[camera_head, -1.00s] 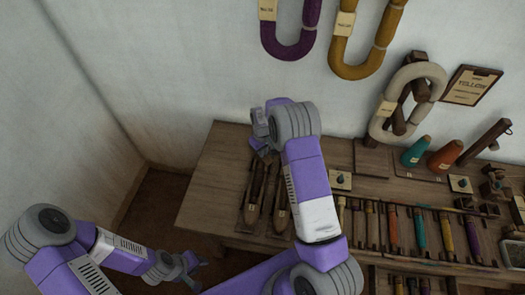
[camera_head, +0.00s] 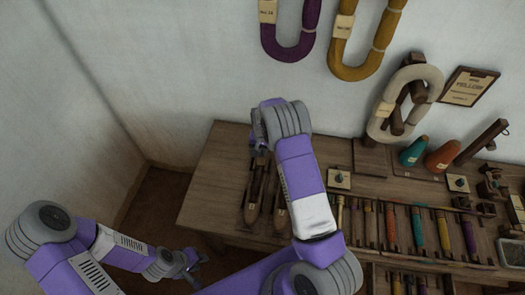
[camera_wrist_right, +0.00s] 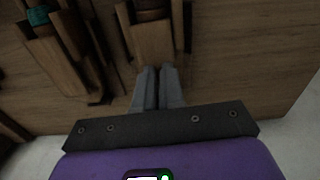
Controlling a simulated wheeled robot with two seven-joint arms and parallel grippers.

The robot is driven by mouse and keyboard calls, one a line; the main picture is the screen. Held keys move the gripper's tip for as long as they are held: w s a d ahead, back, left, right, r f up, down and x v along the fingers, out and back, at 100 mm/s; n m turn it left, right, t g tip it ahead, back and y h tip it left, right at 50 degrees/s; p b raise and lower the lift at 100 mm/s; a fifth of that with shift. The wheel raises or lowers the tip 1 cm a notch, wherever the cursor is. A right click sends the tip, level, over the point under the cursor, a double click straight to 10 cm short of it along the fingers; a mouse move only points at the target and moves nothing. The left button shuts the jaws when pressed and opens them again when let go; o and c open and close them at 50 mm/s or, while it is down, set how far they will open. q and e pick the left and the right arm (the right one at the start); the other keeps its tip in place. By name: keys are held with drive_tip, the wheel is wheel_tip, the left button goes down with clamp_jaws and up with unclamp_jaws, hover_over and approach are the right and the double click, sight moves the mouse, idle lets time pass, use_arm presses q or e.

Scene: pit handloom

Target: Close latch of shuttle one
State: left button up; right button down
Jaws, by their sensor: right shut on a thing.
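Two long wooden shuttles lie side by side on the left part of the bench, the left one (camera_head: 254,190) and the right one (camera_head: 280,210). My right arm hides part of them. My right gripper (camera_head: 258,143) is over their far ends. In the right wrist view its fingers (camera_wrist_right: 159,72) are nearly together, with the tips against the end of a wooden shuttle (camera_wrist_right: 152,42). The small part between the tips is hidden, and I cannot make out the latch. Another shuttle with a teal piece (camera_wrist_right: 38,15) lies to the left. My left gripper (camera_head: 192,262) is open and empty, off the bench's front left.
The wooden bench (camera_head: 205,185) has bare room left of the shuttles. To the right are several coloured bobbins (camera_head: 418,228), a teal cone (camera_head: 413,152) and an orange cone (camera_head: 442,156). Yarn hanks (camera_head: 368,45) hang on the wall behind.

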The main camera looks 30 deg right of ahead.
drive_tip(key=shift+m, duration=0.3)
idle(0.4)
drive_tip(key=c, duration=1.5)
unclamp_jaws()
wheel_tip(320, 180, up, 8)
drive_tip(key=shift+f+p, duration=0.2)
drive_tip(key=shift+p, duration=0.8)
